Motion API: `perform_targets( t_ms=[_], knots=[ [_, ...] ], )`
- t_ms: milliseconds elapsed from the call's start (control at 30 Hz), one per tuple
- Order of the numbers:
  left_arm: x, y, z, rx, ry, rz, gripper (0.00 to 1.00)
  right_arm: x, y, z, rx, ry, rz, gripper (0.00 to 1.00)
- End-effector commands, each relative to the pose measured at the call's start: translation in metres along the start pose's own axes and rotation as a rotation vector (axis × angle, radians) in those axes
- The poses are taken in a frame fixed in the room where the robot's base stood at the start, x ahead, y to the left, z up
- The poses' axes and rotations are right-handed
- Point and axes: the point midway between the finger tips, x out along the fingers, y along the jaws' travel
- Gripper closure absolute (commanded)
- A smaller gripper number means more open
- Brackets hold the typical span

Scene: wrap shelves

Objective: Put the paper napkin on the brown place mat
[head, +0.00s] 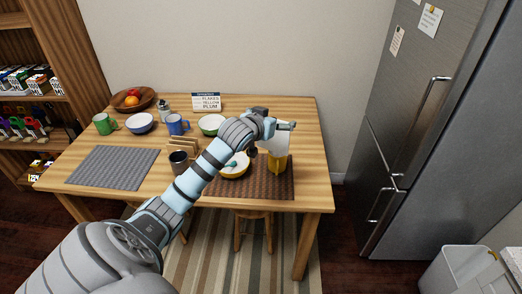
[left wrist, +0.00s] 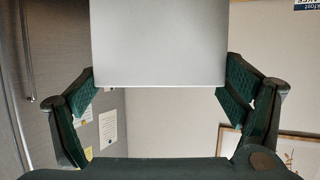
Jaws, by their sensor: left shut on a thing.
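The brown place mat (head: 215,192) lies at the right front of the table, partly behind my left arm. My left gripper (head: 277,128) is above the mat's right side. It is shut on a pale, flat, square-edged thing that looks like the paper napkin (head: 275,143). In the left wrist view the napkin (left wrist: 160,40) sits between the two green-padded fingers of the gripper (left wrist: 160,84). In the head view the napkin appears above or in front of a yellow cup (head: 277,164); I cannot tell whether they touch. My right gripper is not in view.
A yellow-and-white bowl (head: 238,170) stands on the mat left of the yellow cup. A grey mat (head: 112,167), a dark cup (head: 179,162), a toast rack (head: 183,145), mugs and bowls occupy the table's left and middle. A fridge (head: 425,110) stands at right.

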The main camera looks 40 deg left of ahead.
Motion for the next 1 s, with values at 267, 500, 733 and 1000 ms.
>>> perform_targets(
  t_ms=[267, 500, 733, 1000],
  knots=[
    [0.041, 0.001, 0.101, 0.002, -0.005, 0.003, 0.18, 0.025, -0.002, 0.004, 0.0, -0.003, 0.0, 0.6],
    [0.056, 0.001, 0.138, 0.003, -0.003, 0.004, 0.18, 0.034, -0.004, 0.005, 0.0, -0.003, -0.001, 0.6],
    [0.066, 0.0, 0.161, 0.004, 0.0, 0.003, 0.18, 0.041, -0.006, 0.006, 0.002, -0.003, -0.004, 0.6],
    [0.066, 0.0, 0.162, 0.004, 0.0, 0.004, 0.06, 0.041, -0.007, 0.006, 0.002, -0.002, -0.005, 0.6]
  ],
)
